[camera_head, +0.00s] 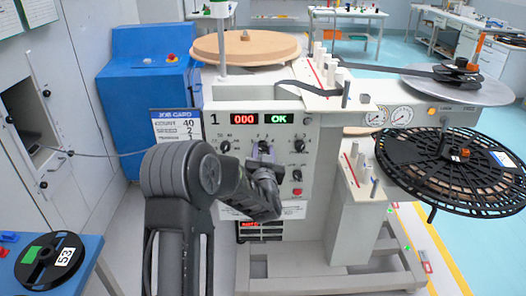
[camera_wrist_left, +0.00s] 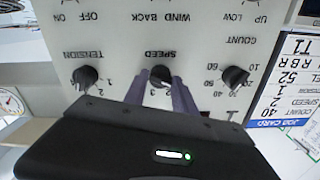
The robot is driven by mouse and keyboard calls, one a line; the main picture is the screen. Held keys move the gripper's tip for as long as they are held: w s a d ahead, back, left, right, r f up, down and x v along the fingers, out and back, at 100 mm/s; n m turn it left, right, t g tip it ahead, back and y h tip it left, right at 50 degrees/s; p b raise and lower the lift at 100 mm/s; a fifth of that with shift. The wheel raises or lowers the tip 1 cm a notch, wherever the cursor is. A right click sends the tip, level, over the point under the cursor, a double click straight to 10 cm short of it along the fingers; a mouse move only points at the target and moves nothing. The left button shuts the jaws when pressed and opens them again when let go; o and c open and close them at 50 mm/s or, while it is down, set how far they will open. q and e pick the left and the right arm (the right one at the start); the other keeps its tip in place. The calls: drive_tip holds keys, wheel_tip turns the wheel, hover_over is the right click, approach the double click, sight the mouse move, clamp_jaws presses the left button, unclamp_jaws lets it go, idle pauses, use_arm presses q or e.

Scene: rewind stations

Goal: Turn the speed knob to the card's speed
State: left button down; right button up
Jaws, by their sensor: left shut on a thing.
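The job card (camera_head: 176,127) hangs at the left of the machine's front panel. It reads COUNT 40, and its SPEED line appears to read 2; its lower part is partly hidden by my arm. It also shows upside down in the left wrist view (camera_wrist_left: 285,82). The black speed knob (camera_wrist_left: 161,75) is in the middle of the panel, between the tension knob (camera_wrist_left: 85,77) and the count knob (camera_wrist_left: 236,77). My left gripper (camera_head: 263,151) is shut on the speed knob, with its purple fingers on both sides. The knob's pointer is hidden, so its setting cannot be read. My right gripper is out of view.
The panel displays (camera_head: 260,119) show red 000 and green OK. A red button (camera_head: 297,192) sits below the knobs. A large black reel (camera_head: 450,172) stands out at the right. A blue cabinet (camera_head: 150,95) is behind at the left. A small reel (camera_head: 50,262) lies on the near-left table.

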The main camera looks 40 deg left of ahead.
use_arm(q)
drive_tip(key=shift+m, duration=0.3)
drive_tip(key=m, duration=0.3)
drive_tip(key=shift+d+m, duration=0.1)
drive_tip(key=shift+m, duration=0.3)
drive_tip(key=m, duration=0.4)
drive_tip(key=shift+p, duration=0.3)
drive_tip(key=shift+m, duration=0.3)
drive_tip(key=c, duration=1.1)
unclamp_jaws()
drive_tip(key=shift+o, duration=0.2)
drive_tip(key=v, duration=0.7)
drive_tip(key=shift+s+d+b, duration=0.25)
drive_tip(key=shift+b, duration=0.2)
